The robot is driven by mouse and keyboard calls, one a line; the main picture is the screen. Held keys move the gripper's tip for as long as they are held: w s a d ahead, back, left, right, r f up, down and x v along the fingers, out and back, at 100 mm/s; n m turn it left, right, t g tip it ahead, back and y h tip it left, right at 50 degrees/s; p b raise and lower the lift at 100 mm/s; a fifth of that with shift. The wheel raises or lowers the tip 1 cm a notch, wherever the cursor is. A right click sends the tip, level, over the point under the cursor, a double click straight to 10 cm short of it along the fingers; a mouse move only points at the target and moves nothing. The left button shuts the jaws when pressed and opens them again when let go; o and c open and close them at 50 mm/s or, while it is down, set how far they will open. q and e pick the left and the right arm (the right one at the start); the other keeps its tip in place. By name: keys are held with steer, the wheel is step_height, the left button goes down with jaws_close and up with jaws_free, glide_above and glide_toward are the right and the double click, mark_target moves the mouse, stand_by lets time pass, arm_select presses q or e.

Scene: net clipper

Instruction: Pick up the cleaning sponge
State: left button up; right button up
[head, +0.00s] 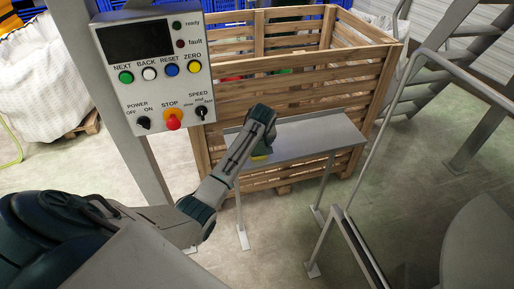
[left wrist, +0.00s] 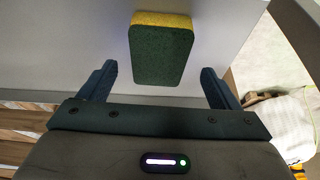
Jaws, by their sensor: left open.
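The cleaning sponge (left wrist: 160,50) is yellow with a dark green face. In the left wrist view it lies on the grey metal shelf (left wrist: 65,45), between and a little beyond the fingertips. My left gripper also shows in the left wrist view (left wrist: 158,77). Its fingers are spread, one on each side of the sponge, with a gap on both sides. My right gripper is not in view.
A wooden slatted crate (head: 290,80) stands right behind the shelf (head: 305,133). A control panel (head: 155,70) on a post stands at the left, close to my left arm. Metal railings (head: 375,150) stand at the right. The right part of the shelf is clear.

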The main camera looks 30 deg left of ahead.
arm_select(q)
steer(key=shift+x, duration=1.6)
steer(key=shift+d, duration=0.2)
steer(key=shift+f+p, duration=0.25)
steer(key=shift+p, duration=0.15)
steer(key=c, duration=1.1)
